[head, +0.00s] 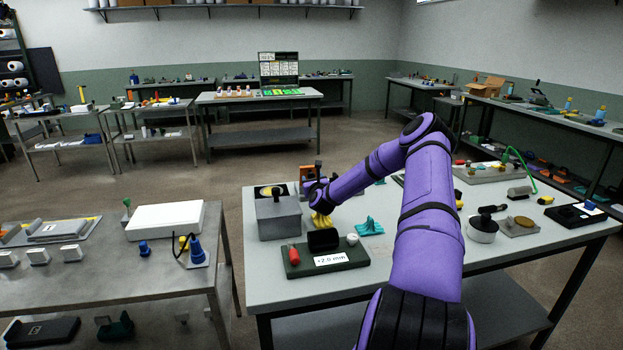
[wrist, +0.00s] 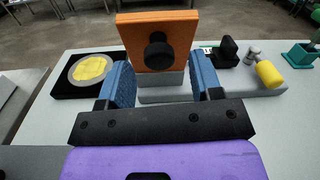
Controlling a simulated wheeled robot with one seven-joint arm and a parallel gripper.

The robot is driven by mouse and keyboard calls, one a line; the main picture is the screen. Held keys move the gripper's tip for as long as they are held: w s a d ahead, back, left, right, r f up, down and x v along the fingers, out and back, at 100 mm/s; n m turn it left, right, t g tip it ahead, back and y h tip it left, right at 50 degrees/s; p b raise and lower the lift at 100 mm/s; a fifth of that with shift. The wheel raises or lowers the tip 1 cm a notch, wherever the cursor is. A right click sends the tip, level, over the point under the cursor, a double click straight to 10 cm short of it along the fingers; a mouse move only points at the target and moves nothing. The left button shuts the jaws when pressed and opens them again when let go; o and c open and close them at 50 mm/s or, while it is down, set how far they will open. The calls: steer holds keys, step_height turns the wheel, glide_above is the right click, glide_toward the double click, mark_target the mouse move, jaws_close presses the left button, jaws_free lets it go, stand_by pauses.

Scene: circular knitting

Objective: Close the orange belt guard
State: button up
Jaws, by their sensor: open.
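The orange belt guard (wrist: 180,28) stands upright in the wrist view, a flat orange plate with a round black knob (wrist: 157,50) on its near face. A light grey block (wrist: 160,79) shows below it. My gripper (wrist: 163,82) is open and empty, its two blue fingers spread left and right below the knob. The guard and knob lie between and beyond the fingers; contact cannot be told. In the head view the orange guard (head: 307,175) shows small behind the grey box, beside the end of my purple arm. My gripper is mostly hidden there.
Left of the guard is a black pad with a yellow disc (wrist: 91,70). In the head view, a grey box (head: 280,218) and a dark green board (head: 325,260) are near my gripper on the table (head: 400,275).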

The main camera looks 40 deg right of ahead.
steer(key=shift+x, duration=1.25)
jaws_close()
steer(key=shift+r, duration=0.1)
